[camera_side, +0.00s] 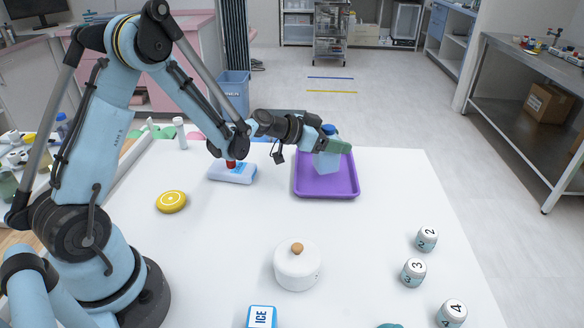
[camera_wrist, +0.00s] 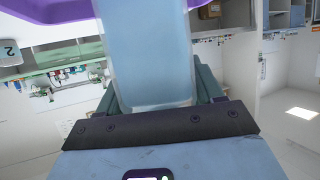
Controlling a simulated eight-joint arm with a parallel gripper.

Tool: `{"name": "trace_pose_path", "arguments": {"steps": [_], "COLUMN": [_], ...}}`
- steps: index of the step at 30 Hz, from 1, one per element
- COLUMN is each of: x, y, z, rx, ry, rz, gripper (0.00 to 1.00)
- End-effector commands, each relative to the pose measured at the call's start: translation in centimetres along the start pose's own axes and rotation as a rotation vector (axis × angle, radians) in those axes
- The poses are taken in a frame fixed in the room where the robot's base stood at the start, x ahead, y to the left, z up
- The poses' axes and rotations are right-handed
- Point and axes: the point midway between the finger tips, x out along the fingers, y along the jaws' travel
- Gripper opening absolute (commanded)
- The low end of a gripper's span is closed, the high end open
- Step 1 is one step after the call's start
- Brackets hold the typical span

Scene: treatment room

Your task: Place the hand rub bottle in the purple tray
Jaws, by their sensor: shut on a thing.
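The hand rub bottle (camera_side: 325,162) is a pale blue translucent bottle with a blue cap. In the side view it is upright or nearly so, over the purple tray (camera_side: 347,193). My gripper (camera_side: 337,147) is shut on the bottle near its upper part. I cannot tell whether the bottle's base touches the tray floor. In the wrist view the bottle (camera_wrist: 148,55) fills the middle between the fingers of my gripper (camera_wrist: 158,92), and part of the purple tray (camera_wrist: 50,8) shows at the top left. No other thing is seen in the tray.
On the white table are a white pot (camera_side: 297,268), a yellow round thing (camera_side: 171,202), a white and blue pack (camera_side: 233,175), an ICE box (camera_side: 262,317) and numbered jars (camera_side: 414,272) at the right. A white bottle (camera_side: 180,134) stands at the back left. The table right of the tray is clear.

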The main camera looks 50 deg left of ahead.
Motion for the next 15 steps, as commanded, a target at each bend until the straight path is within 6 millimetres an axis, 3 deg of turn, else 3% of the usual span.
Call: {"name": "trace_pose_path", "arguments": {"steps": [4,15], "x": [0.48,0.59], "y": [0.02,0.03], "z": [1.11,1.38], "rx": [-0.001,-0.001], "ry": [0.001,0.001], "rz": [0.0,0.0], "gripper": [0.19,0.19]}}
